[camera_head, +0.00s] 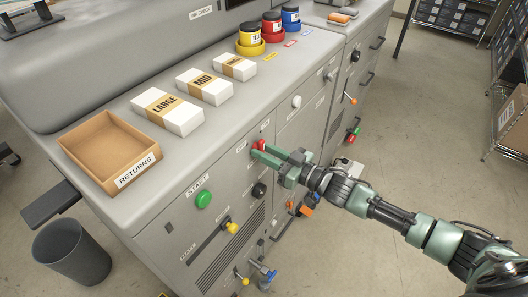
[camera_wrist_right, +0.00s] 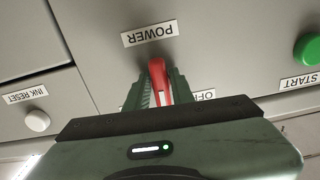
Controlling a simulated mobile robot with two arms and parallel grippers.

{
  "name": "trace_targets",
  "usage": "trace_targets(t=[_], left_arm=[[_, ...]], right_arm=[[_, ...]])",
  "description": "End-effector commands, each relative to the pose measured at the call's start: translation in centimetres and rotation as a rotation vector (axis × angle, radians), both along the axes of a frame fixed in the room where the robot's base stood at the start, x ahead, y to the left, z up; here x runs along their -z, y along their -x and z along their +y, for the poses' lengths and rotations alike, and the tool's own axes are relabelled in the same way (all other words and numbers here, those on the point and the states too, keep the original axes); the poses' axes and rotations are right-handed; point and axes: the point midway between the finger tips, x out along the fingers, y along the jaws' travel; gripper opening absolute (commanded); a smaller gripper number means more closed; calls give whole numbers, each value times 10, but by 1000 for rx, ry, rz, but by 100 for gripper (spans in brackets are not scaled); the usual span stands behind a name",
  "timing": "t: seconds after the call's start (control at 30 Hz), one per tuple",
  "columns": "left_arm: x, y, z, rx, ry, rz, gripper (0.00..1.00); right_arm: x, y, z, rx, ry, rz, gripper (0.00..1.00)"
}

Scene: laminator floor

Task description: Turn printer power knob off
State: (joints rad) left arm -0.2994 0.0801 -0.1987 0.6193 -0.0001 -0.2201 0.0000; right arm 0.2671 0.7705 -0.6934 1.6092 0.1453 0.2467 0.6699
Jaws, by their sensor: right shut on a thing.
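The red power knob (camera_head: 259,145) is on the front panel of the grey printer (camera_head: 171,197). It also shows in the right wrist view (camera_wrist_right: 158,80), under a POWER label (camera_wrist_right: 149,33) that appears upside down. My right gripper (camera_head: 266,153) reaches the panel from the right and is shut on the red knob, with one finger on each side of it. An OFF label (camera_wrist_right: 204,95) is partly hidden beside the fingers. The gripper hides the lower part of the knob. My left gripper is not in view.
A green START button (camera_head: 203,199) and a black knob (camera_head: 259,190) are close by on the panel. A RETURNS tray (camera_head: 87,145) and labelled paper packs (camera_head: 168,109) sit on top. Floor at right is open.

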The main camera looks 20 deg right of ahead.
Motion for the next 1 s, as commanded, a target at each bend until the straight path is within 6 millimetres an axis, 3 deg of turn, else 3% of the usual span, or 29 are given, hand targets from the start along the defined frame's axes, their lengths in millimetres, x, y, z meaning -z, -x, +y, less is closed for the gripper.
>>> trace_targets(t=[0.6,1.0], left_arm=[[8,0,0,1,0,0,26],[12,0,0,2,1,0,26]], right_arm=[[0,-1,-2,0,450,-352,0],[-1,-2,-2,0,631,-492,0]])
